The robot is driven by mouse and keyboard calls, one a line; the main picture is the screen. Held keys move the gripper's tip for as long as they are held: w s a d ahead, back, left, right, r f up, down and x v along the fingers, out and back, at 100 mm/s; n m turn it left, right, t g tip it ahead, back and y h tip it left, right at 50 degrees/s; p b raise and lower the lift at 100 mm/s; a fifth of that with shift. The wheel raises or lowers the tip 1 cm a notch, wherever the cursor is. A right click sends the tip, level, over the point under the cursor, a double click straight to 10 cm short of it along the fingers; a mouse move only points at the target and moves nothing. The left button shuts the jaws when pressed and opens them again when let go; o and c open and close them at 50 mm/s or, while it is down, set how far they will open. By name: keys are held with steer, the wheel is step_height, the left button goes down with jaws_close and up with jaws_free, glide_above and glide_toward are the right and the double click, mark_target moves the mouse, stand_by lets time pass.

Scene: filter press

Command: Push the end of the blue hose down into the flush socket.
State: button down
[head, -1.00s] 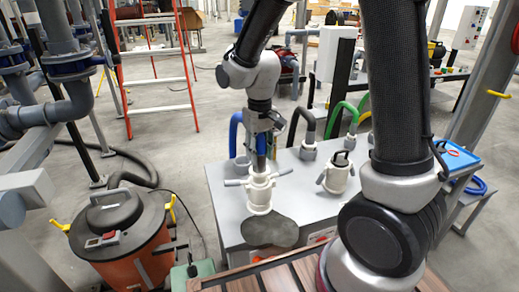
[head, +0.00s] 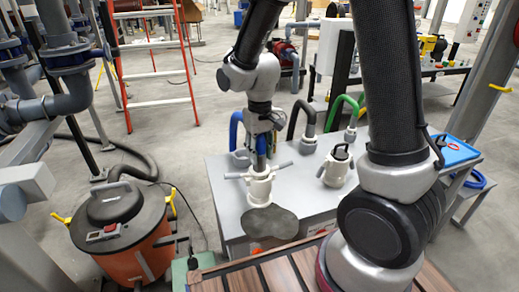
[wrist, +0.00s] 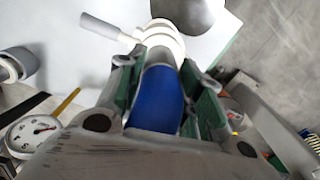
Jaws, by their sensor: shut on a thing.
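My gripper (head: 261,150) is shut on the blue hose (head: 261,160) near its end, above the table. In the wrist view the green-padded fingers grip both sides of the blue hose (wrist: 157,98). Its grey end piece (wrist: 161,55) points at the white flush socket (wrist: 160,35) and meets its mouth. The head view shows the white socket (head: 259,188), with two side levers, directly under the gripper. The hose looks about upright and in line with the socket. How deep the end sits is hidden.
Black and green hoses (head: 340,106) rise at the back. A dark flat plate (head: 270,222) lies in front of the socket. An orange drum (head: 137,262) stands left.

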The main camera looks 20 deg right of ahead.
steer(key=shift+f, duration=0.15)
steer(key=c, duration=0.9)
jaws_free()
step_height(320, 180, up, 12)
steer(key=s+d+r+m+t, duration=0.1)
steer(key=s+d+r+t, duration=0.1)
steer(key=s+d+r, duration=0.2)
steer(key=s+d+r+m+t, duration=0.1)
steer(key=s+d+r, duration=0.3)
steer(key=s+d, duration=0.7)
steer(key=s+t, duration=0.1)
steer(key=s, duration=0.3)
steer(key=shift+r, duration=0.1)
